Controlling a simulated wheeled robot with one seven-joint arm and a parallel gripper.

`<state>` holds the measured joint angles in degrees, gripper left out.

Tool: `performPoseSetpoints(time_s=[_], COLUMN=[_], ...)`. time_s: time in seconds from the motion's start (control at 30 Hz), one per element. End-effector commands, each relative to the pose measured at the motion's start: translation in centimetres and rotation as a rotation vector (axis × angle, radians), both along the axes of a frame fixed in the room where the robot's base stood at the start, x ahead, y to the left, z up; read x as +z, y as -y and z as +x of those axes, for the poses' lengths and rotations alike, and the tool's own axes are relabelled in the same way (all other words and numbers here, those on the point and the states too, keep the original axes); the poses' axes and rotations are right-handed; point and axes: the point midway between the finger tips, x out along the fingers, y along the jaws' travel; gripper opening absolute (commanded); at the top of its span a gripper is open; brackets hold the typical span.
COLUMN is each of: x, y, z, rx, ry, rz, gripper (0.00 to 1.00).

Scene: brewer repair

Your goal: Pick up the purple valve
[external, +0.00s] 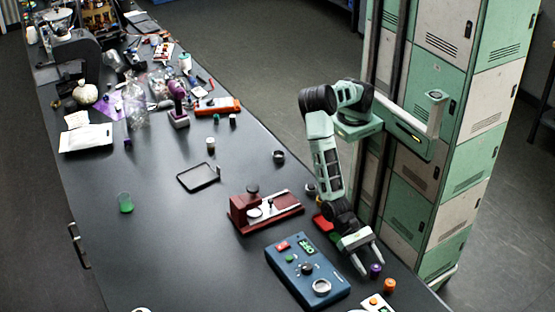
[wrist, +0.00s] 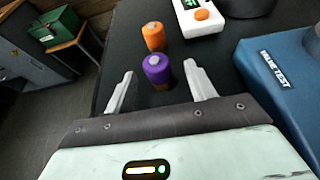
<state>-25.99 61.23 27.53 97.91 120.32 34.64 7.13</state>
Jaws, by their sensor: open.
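The purple valve (wrist: 157,70) is a small upright cylinder on the dark table. In the wrist view it stands just beyond and between the fingertips of my gripper (wrist: 157,75). It also shows in the external view (external: 375,271), close to the right table edge. My gripper (external: 369,262) is open and empty, with its fingers pointing down toward the valve. I cannot tell whether a finger touches the valve. An orange valve (wrist: 153,36) stands just behind the purple one and also shows in the external view (external: 390,285).
A blue test box (external: 308,272) stands left of my gripper, with a white device (external: 377,303) near the orange valve. A dark red fixture (external: 265,210) and a black tray (external: 199,177) lie farther back.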

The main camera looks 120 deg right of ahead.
Motion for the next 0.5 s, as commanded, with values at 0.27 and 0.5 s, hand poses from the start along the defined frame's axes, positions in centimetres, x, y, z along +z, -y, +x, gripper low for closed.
performPoseSetpoints(time_s=[0.27, 0.5], x=[-0.9, -1.5], y=[-3.8, -4.6], z=[-0.3, -0.2], rx=[0.001, 0.0], ry=[-0.001, 0.001], rz=[0.0, 0.0], gripper=[0.55, 0.55])
